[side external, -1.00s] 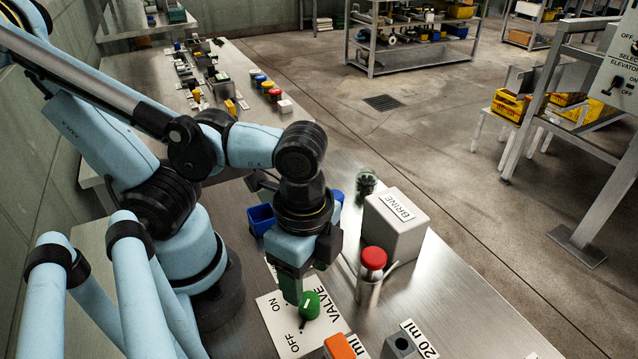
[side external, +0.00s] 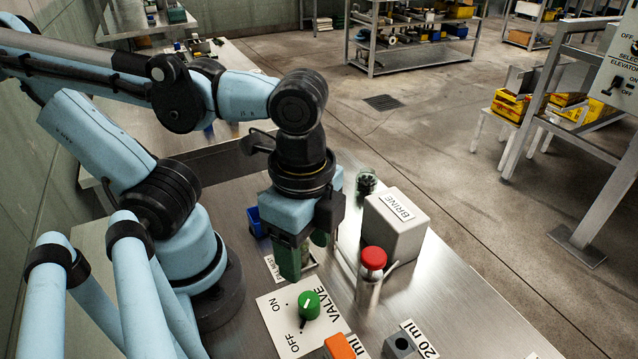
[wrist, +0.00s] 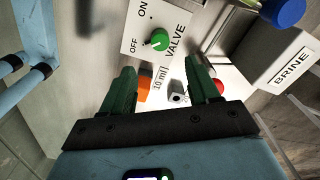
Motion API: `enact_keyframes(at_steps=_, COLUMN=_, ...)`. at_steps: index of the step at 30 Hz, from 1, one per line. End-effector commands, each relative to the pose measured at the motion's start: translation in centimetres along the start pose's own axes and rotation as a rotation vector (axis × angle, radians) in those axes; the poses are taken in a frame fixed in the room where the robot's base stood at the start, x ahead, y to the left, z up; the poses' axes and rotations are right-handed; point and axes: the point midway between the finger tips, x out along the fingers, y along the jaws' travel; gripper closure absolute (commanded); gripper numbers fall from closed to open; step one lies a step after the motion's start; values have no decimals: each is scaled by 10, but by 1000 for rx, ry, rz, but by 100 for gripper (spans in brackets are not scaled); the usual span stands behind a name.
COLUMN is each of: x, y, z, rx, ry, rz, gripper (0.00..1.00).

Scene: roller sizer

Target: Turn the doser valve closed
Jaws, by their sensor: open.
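The green valve knob (side external: 309,305) sits on a white plate (side external: 283,334) marked VALVE, ON and OFF. Its white pointer line appears to point toward the OFF side. In the wrist view the knob (wrist: 160,40) lies ahead of the fingertips, with its pointer toward OFF. My gripper (side external: 290,262) is above and behind the plate in the side view, apart from the knob. In the wrist view its green fingers (wrist: 165,78) are spread wide with nothing held between them.
A grey BRINE box (side external: 396,226) and a red-topped cylinder (side external: 373,262) stand right of the plate. An orange block (side external: 340,347) and a grey block (side external: 398,346) lie in front, beside volume labels.

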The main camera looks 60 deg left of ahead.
Motion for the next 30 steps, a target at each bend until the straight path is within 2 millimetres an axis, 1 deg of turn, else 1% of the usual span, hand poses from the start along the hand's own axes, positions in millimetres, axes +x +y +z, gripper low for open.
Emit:
enact_keyframes(at_steps=3, x=-4, y=0, z=-3, rx=51, ry=2, rz=1, gripper=40)
enact_keyframes(at_steps=8, x=2, y=0, z=-3, rx=49, ry=2, rz=1, gripper=40)
enact_keyframes(at_steps=21, x=48, y=0, z=-3, rx=48, ry=2, rz=1, gripper=40)
enact_keyframes(at_steps=30, x=74, y=0, z=-3, rx=48, ry=2, rz=1, gripper=40)
